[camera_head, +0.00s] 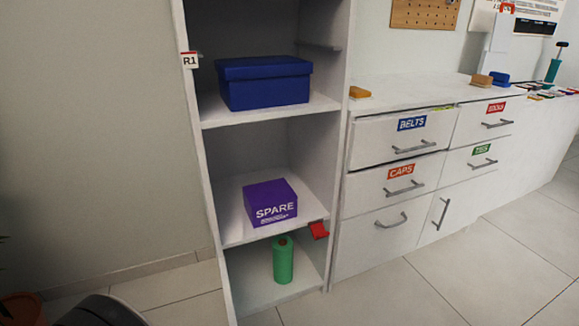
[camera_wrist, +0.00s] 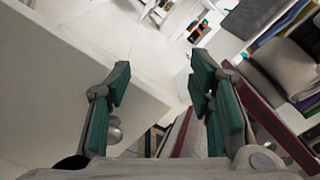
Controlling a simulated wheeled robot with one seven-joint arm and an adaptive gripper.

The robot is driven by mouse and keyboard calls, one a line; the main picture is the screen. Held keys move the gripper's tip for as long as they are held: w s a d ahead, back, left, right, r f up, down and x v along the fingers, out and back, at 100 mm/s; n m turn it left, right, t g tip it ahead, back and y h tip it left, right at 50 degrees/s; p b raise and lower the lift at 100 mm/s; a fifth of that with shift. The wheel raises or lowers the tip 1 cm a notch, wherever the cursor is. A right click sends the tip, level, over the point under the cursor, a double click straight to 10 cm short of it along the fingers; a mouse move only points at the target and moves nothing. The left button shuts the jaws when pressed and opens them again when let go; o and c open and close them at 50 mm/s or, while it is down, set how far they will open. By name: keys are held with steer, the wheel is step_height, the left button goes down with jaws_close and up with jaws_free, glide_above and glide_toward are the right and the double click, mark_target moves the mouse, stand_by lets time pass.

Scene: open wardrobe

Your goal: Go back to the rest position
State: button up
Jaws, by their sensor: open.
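My gripper (camera_wrist: 160,88) shows in the wrist view with its two green-padded fingers spread apart. Nothing is held between the fingers. Behind them I see pale floor and part of a white panel at the left. The gripper does not show in the head view, so its place relative to the wardrobe there cannot be told.
The open white shelf unit (camera_head: 338,60) holds a blue box (camera_head: 265,84), a purple SPARE box (camera_head: 270,204) and a green bottle (camera_head: 283,262). A red object (camera_head: 319,230) sits at the shelf edge. A drawer cabinet (camera_head: 365,155) stands right. Tiled floor (camera_head: 420,290) is clear.

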steer(key=w+d+r+m+g+y, duration=0.1)
steer(key=w+d+r+m+g, duration=0.3)
steer(key=r, duration=0.4)
steer(key=w+d+r+m+g+y, duration=0.1)
steer(key=w+d+r+m+g, duration=0.25)
steer(key=r, duration=0.35)
steer(key=d+r+m+g+y, duration=0.3)
steer(key=d+r+m+y, duration=0.2)
steer(key=d+r+m, duration=0.45)
steer(key=s+d+r+m+y+p, duration=0.1)
steer(key=s+d+r+m+y, duration=0.2)
steer(key=d, duration=0.4)
steer(key=s+d+r+m+y, duration=0.2)
steer(key=s+d+r+m, duration=0.15)
steer(key=d, duration=0.35)
steer(key=s+d+f+m+t+y, duration=0.2)
steer(key=s+d+m+t+y, duration=0.15)
steer(key=s+m, duration=0.45)
step_height(320, 180, up, 40)
steer(key=s+n+t+p, duration=0.1)
steer(key=t+p, duration=0.2)
steer(key=p, duration=3.5)
steer(key=shift+a+f+t+y, duration=0.15)
steer(key=shift+a+t+y, duration=0.1)
steer(key=shift+t+y, duration=0.2)
